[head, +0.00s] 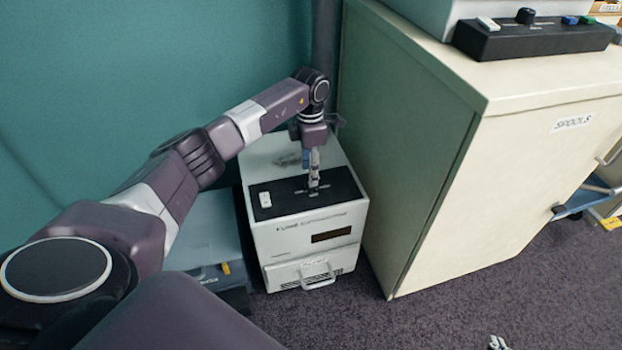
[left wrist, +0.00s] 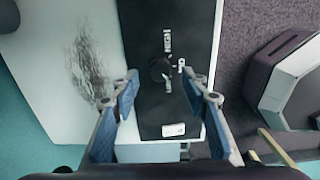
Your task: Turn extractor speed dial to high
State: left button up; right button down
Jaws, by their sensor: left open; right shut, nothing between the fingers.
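The extractor (head: 310,222) is a white box on the floor with a black control panel (head: 285,200) on top. My left gripper (head: 314,182) points down over the panel, and in the head view it largely hides the dial. In the left wrist view the round black dial (left wrist: 160,70) sits between the two open blue-padded fingers (left wrist: 160,82), with a gap on both sides. Small white markings lie beside the dial; I cannot read its setting. A white rocker switch (left wrist: 174,130) is on the same panel. My right gripper (head: 498,343) barely shows at the bottom edge, shut and away from the extractor.
A cream cabinet (head: 430,170) labelled SPOOLS stands close to the right of the extractor. A black control box (head: 535,40) sits on it. A teal wall (head: 150,70) is behind. A grey box (head: 205,235) stands to the left. Dark carpet (head: 440,305) is open in front.

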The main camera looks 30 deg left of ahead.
pick_arm(q)
jog(key=shift+f+b, duration=0.3)
jog(key=shift+f, duration=1.25)
pick_arm(e)
jog(key=w+r+t, duration=0.1)
jog(key=w+a+r+t, duration=0.1)
jog(key=w+r, duration=0.1)
jog(key=shift+a+r+y, duration=0.15)
jog(key=shift+r+y, duration=0.05)
jog(key=shift+y, duration=0.1)
